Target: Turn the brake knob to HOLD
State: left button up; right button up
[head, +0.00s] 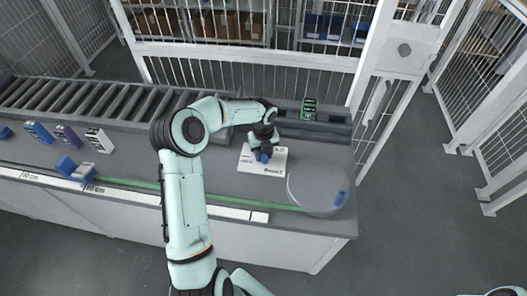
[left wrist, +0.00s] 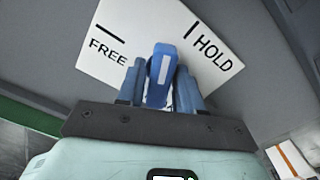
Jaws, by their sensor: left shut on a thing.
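The brake knob (left wrist: 163,68) is blue with a white stripe and stands on a white plate (left wrist: 150,22) marked FREE at left and HOLD at right, each with a black line. The knob's stripe points between the two lines, nearer the HOLD line. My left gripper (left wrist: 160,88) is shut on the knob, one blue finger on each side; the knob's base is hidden. In the head view my left gripper (head: 262,150) is over the plate (head: 246,163) and covers most of the knob. My right gripper is not in view.
A grey round disc (head: 312,190) with a blue piece lies right of the plate. A roller conveyor (head: 80,100) runs behind at left. Several small boxes (head: 67,136) stand on the left of the counter. A green-and-black item (head: 309,108) stands behind the plate. Mesh fencing surrounds the counter.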

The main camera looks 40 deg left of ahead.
pick_arm(q)
jog(key=m, duration=0.5)
jog(key=o, duration=0.7)
dwell(0.3)
jog(key=shift+r, duration=4.5)
